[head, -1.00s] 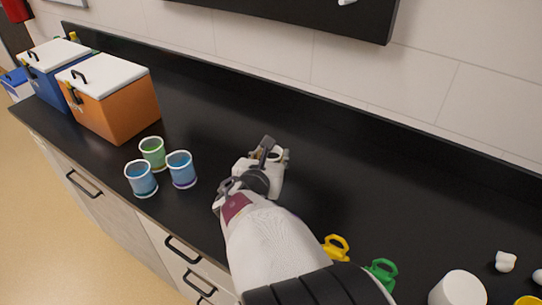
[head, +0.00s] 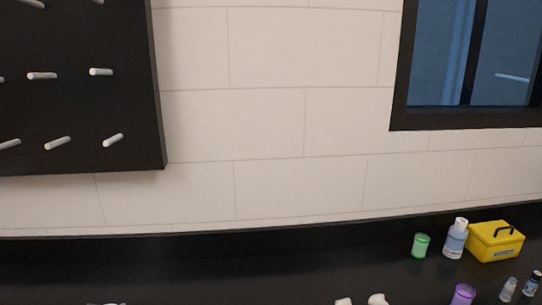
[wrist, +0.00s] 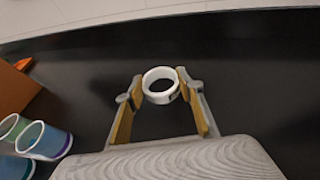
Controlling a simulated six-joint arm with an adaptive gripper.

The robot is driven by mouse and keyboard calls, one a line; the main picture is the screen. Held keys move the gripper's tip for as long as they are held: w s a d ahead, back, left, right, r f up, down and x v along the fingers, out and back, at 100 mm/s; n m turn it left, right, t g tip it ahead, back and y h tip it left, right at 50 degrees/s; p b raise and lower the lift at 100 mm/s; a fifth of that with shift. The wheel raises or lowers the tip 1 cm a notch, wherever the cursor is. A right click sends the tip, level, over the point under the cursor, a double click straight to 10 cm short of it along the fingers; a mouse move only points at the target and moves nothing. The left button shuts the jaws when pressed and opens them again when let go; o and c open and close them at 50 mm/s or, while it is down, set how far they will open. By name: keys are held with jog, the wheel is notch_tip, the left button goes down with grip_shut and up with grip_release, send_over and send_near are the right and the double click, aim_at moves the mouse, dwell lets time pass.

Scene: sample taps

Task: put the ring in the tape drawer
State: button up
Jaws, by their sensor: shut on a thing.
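In the wrist view the white ring (wrist: 163,98), with a small dark mark on its side, is held between the fingertips of my gripper (wrist: 160,88). The gripper is shut on it, one finger on each side, and the ring's opening faces up toward the camera. Dark countertop shows beyond and below it. The head view faces the wall and does not show the ring. No tape drawer shows in either view now.
In the wrist view, cups (wrist: 45,141) stand at lower left and an orange box (wrist: 17,92) at left. In the head view a green cup (head: 421,246), a bottle (head: 455,240), a yellow box (head: 496,243) and a purple cup (head: 463,294) stand on the counter at right.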

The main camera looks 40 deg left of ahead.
jog(key=w+d+r, duration=0.2)
jog(key=w+d, duration=0.1)
jog(key=d, duration=0.2)
jog(key=s+d+r+n+g, duration=0.1)
jog(key=s+d+r+g, duration=0.1)
jog(key=d+r, duration=0.8)
jog(key=s+d+r+n+g+y, duration=0.1)
jog(key=s+d+r, duration=0.3)
jog(key=d+r, duration=0.6)
jog(key=shift+r+n+g+y, duration=0.35)
jog(key=shift+r+n, duration=0.45)
jog(key=shift+r, duration=1.9)
jog(key=shift+f, duration=0.1)
jog(key=w+a+f+m+t+h, duration=0.1)
jog(key=w+a+f+m+t, duration=0.15)
jog(key=a+f, duration=0.85)
jog(key=w+a+f+m+t+h, duration=0.1)
jog(key=w+a+f, duration=0.2)
jog(key=a+f, duration=0.75)
jog(key=s+a+f, duration=0.6)
jog(key=a+f, duration=0.1)
jog(key=shift+s+a+f+y, duration=0.25)
jog(key=shift+a+f+y, duration=0.05)
jog(key=shift+y, duration=0.15)
